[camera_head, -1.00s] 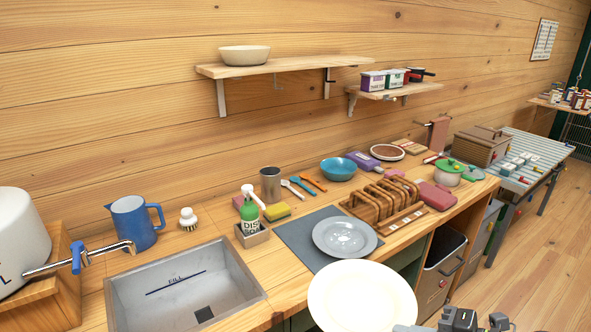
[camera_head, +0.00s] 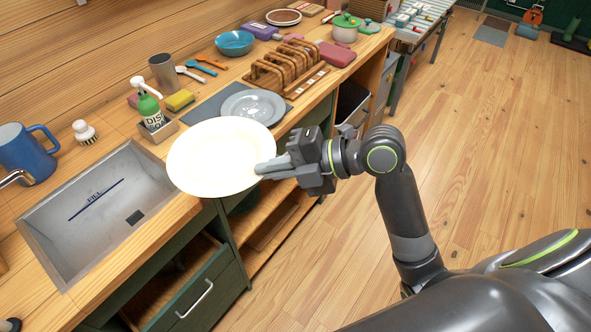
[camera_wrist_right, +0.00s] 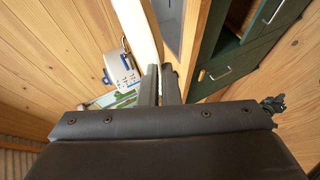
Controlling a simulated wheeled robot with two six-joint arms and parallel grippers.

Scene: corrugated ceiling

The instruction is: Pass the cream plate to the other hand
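The cream plate (camera_head: 212,158) is held out over the front edge of the counter, partly in front of the sink's right corner. My right gripper (camera_head: 268,168) is shut on its right rim. In the right wrist view the plate (camera_wrist_right: 141,32) shows edge-on as a pale strip running up from the fingers (camera_wrist_right: 160,84). My left gripper shows only as a small dark tip (camera_head: 9,325) in the bottom left corner of the head view. A small dark gripper-like part also shows at the right of the wrist view (camera_wrist_right: 272,105). Its opening cannot be made out.
The counter holds the sink (camera_head: 95,205), a blue jug (camera_head: 27,152), a soap bottle (camera_head: 147,105), a grey plate (camera_head: 253,106) on a dark mat, and a wooden rack (camera_head: 288,68). A drawer (camera_head: 195,300) below appears pulled out.

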